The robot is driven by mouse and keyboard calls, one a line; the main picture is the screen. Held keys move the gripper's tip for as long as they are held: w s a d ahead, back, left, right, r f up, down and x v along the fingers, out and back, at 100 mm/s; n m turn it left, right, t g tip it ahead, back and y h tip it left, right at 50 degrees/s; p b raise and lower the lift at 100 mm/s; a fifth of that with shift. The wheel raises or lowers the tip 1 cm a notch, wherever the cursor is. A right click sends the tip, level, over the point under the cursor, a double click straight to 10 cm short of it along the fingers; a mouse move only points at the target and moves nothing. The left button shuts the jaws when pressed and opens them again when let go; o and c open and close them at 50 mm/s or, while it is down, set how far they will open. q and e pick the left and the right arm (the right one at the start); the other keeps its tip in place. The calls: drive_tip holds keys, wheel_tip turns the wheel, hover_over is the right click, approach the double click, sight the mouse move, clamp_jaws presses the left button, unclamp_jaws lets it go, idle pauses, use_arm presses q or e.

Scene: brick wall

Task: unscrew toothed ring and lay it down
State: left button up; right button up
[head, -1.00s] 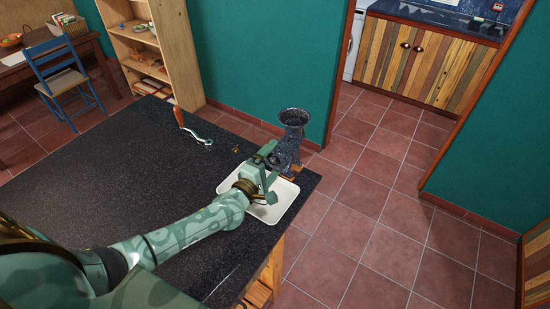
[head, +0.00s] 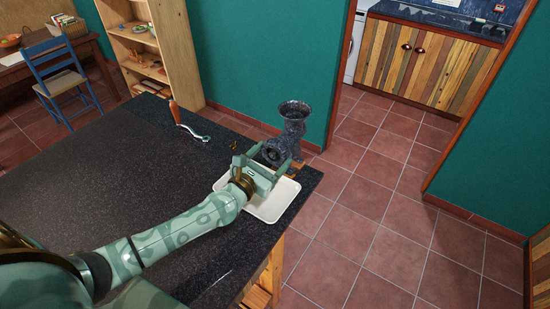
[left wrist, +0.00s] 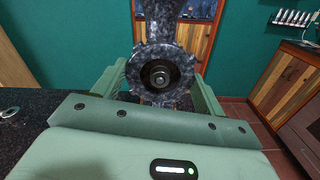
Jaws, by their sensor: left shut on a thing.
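A dark speckled meat grinder (head: 294,120) stands upright at the far right corner of the table, its funnel on top. Its toothed ring (head: 270,153) faces my arm at the front of the grinder. In the left wrist view the toothed ring (left wrist: 183,72) shows as a dark notched circle around a central shaft end. My left gripper (head: 273,156) is shut on the ring, one finger on each side. The ring appears to be on the grinder's mouth; how far it is threaded cannot be told. My right gripper is not in view.
A white tray (head: 272,209) lies on the table (head: 130,180) below my left gripper. A crank with a wooden handle (head: 175,112) and a small brass piece (head: 233,146) lie to the left of the grinder. The table's left and middle are clear.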

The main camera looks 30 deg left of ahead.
use_arm(q)
drive_tip(key=shift+f+n+b, duration=0.25)
drive_tip(key=shift+n+b, duration=0.05)
drive_tip(key=shift+n, duration=0.8)
drive_tip(key=shift+r, duration=0.2)
drive_tip(key=shift+s, duration=0.1)
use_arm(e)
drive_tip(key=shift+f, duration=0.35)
use_arm(q)
drive_tip(key=shift+s, duration=0.15)
drive_tip(key=shift+s+a+p, duration=0.2)
drive_tip(key=shift+s+p, duration=0.1)
drive_tip(key=shift+s, duration=0.9)
wheel_tip(320, 180, up, 7)
drive_tip(key=s+p, duration=0.2)
drive_tip(key=p, duration=0.4)
drive_tip(key=shift+a+p, duration=0.15)
drive_tip(key=shift+p, duration=0.25)
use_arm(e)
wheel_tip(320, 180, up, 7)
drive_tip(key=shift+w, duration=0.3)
